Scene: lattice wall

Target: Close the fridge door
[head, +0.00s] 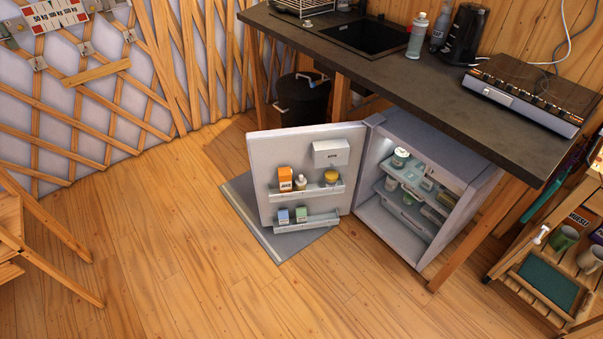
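The small fridge (464,200) stands under the dark counter, with its lit inside and shelves of containers showing. Its grey door (267,157) is wide open and swung out to the left, hinged at the left side of the fridge body. The inner face of the door is towards me. It holds a white box, an orange carton (285,179), and several small jars and cartons on two door shelves. Neither of my grippers is in view.
A grey mat (246,206) lies on the floor under the door. The wooden floor (190,265) in front is clear. A wooden chair (20,240) is at the left, a shelf rack (540,285) with mugs at the right. A dark bin (301,102) stands behind the door.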

